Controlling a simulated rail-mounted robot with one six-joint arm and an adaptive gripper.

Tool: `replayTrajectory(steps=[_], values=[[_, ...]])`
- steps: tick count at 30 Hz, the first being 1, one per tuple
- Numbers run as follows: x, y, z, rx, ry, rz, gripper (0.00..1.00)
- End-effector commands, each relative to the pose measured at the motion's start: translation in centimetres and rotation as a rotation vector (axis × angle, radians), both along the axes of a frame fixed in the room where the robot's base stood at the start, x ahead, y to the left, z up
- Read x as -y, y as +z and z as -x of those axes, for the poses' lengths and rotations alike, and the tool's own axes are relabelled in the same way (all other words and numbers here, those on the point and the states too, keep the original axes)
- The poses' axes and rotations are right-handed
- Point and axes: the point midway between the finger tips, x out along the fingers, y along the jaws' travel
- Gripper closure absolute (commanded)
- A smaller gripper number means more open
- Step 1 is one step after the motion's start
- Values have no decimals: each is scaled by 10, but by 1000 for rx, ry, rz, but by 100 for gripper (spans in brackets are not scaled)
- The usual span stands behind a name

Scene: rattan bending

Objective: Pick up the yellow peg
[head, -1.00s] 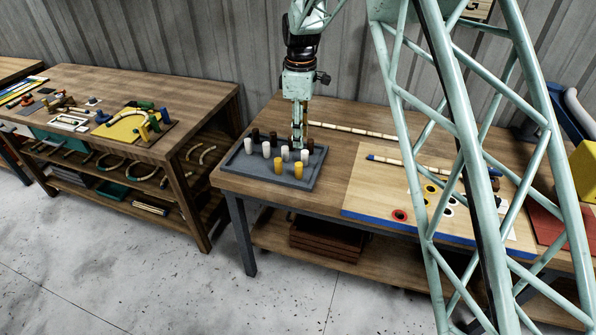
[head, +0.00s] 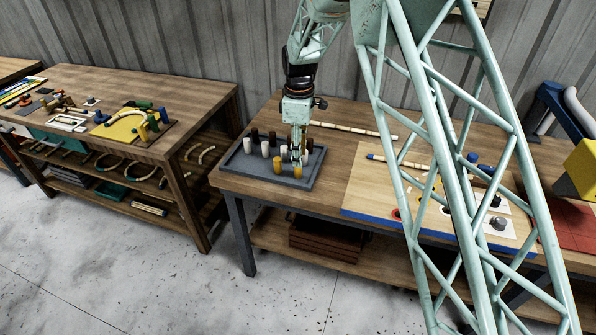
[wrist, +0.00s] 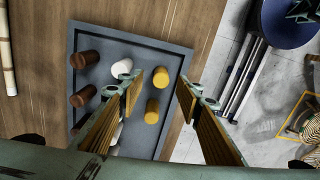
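Two yellow pegs stand upright in the grey tray (head: 257,181) on the middle workbench. In the head view the left yellow peg (head: 278,167) is clear, and the right yellow peg (head: 298,172) is under my gripper (head: 299,158) and partly seen. In the wrist view my gripper (wrist: 160,92) is open, its fingers on either side of the two yellow pegs, one higher (wrist: 160,77) and one lower (wrist: 152,111). Nothing is between the fingers in a grip. Whether a finger touches a peg I cannot tell.
White pegs (head: 248,146) and dark brown pegs (head: 272,136) share the tray, close to the yellow ones. A long rattan pole (head: 350,130) lies behind. A pale board with a blue front edge (head: 375,224) lies to the right.

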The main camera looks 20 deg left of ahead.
Motion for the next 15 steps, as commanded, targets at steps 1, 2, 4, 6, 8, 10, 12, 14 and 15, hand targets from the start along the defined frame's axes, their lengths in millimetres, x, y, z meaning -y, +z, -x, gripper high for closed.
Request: replayTrajectory(steps=[1, 2, 4, 6, 8, 10, 12, 14, 15], values=[[0, -1, 0, 0, 0, 0, 68], [0, -1, 0, 0, 0, 0, 68], [0, -1, 0, 0, 0, 0, 68], [0, -1, 0, 1, 0, 0, 68], [0, 0, 0, 1, 0, 0, 68], [0, -1, 0, 1, 0, 0, 68], [0, -2, 0, 0, 0, 0, 68], [0, -4, 0, 0, 0, 0, 68], [0, -6, 1, 0, 0, 0, 68]])
